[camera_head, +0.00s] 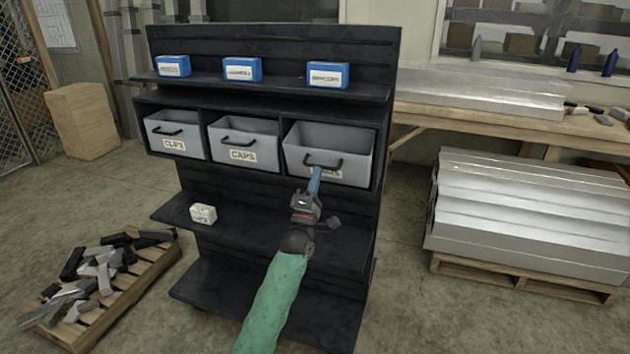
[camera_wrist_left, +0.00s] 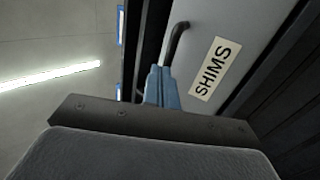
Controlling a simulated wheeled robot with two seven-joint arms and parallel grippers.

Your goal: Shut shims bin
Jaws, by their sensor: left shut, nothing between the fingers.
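The shims bin (camera_head: 300,151) is the grey, rightmost bin in the black rack, with a dark bar handle (camera_head: 322,163) on its front. Its front is near the compartment opening; I cannot tell exactly how far out it stands. My left gripper (camera_head: 315,180) is shut and empty, its blue fingers at the bin's front just below the handle, hiding part of the label. In the left wrist view the fingers (camera_wrist_left: 161,88) are together beside the handle (camera_wrist_left: 177,42), close to the bin face with the SHIMS label (camera_wrist_left: 211,70). Contact is unclear. My right gripper is not in view.
The clips bin (camera_head: 174,134) and caps bin (camera_head: 242,142) sit to the left. Blue boxes (camera_head: 242,69) stand on the shelf above. A small white box (camera_head: 203,213) is on the shelf below. A pallet of metal offcuts (camera_head: 100,280) lies left; stacked aluminium (camera_head: 530,210) stands right.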

